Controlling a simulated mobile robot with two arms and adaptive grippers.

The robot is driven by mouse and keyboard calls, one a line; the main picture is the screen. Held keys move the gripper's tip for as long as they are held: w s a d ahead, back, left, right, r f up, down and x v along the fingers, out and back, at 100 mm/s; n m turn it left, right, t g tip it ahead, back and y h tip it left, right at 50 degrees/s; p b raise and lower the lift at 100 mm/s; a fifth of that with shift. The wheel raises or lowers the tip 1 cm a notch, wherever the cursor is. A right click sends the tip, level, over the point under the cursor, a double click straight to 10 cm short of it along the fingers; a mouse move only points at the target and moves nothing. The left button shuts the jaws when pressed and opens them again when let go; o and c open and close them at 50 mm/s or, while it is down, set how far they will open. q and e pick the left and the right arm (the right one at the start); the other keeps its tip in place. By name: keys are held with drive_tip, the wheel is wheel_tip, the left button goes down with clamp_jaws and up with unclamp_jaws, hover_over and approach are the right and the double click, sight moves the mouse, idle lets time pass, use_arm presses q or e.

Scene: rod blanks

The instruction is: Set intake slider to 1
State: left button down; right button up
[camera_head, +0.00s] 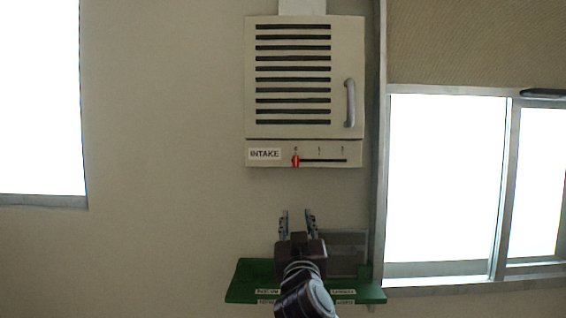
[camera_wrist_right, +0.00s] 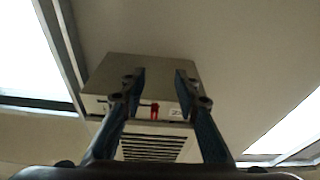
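The intake unit (camera_head: 352,40) is a beige wall box with dark slats, a grey handle and an INTAKE label (camera_head: 264,154). Its red slider knob (camera_head: 295,161) stands at the left end of a dark horizontal slot (camera_head: 325,160), under the leftmost mark of three. My right gripper (camera_head: 298,212) is below the box, fingers pointing up, open and empty, apart from the knob. In the right wrist view the red knob (camera_wrist_right: 155,111) shows between the open fingers (camera_wrist_right: 157,75), farther off. My left gripper is not in view.
A green shelf (camera_head: 245,283) with small white labels is on the wall below, behind my right arm. A grey panel (camera_head: 347,255) stands at it. A window (camera_head: 445,180) is at the right, another (camera_head: 38,100) at the left.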

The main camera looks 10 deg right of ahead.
drive_tip(key=m+t, duration=0.1)
drive_tip(key=t, duration=0.1)
approach(296, 163)
drive_tip(key=shift+h, duration=0.6)
drive_tip(key=p+x, duration=0.3)
drive_tip(key=x, duration=0.4)
drive_tip(key=shift+w+a+r+p, duration=0.15)
drive_tip(key=shift+w+r+p, duration=0.05)
drive_tip(key=shift+p, duration=0.15)
drive_tip(key=shift+w+r, duration=0.1)
drive_tip(key=shift+w, duration=0.55)
drive_tip(key=shift+d, duration=0.2)
clamp_jaws()
